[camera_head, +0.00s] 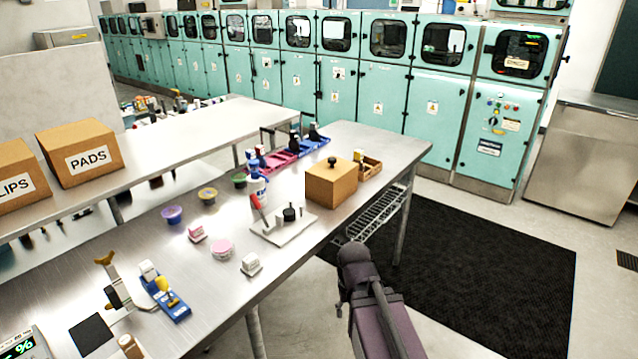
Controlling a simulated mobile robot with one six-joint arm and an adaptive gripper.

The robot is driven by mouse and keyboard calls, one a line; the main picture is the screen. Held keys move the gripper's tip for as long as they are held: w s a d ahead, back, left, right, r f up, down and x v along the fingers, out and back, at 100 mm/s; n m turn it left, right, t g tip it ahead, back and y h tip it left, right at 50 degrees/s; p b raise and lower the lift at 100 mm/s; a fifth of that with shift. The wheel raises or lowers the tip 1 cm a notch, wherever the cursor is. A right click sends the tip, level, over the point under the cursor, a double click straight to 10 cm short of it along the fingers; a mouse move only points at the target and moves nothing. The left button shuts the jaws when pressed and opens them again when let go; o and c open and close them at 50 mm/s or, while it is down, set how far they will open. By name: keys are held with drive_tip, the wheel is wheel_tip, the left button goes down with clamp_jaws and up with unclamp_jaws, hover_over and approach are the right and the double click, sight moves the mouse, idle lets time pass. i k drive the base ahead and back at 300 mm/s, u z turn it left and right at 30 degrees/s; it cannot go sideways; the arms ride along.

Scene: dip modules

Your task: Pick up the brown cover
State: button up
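The brown cover (331,186) is a box-shaped piece with a black knob on top. It sits upright on the metal table (225,275), near the table's right edge; what is under it is hidden. My arm rises from the bottom of the view, to the right of the table edge. Its dark end, with my gripper (343,295), is below and to the right of the cover and clearly apart from it. The fingers are too small and dark to tell whether they are open or shut.
A wooden tray (372,167) with small items stands just behind the cover. A white stand (283,228) with a red-handled tool and dark parts is to its left. Blue and pink bins (283,157) line the back. Several small tubs stand further left. The floor mat (480,270) is clear.

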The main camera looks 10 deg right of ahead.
sight(332, 177)
drive_tip(key=z, duration=0.15)
drive_tip(key=i, duration=0.9)
drive_tip(key=u, duration=0.05)
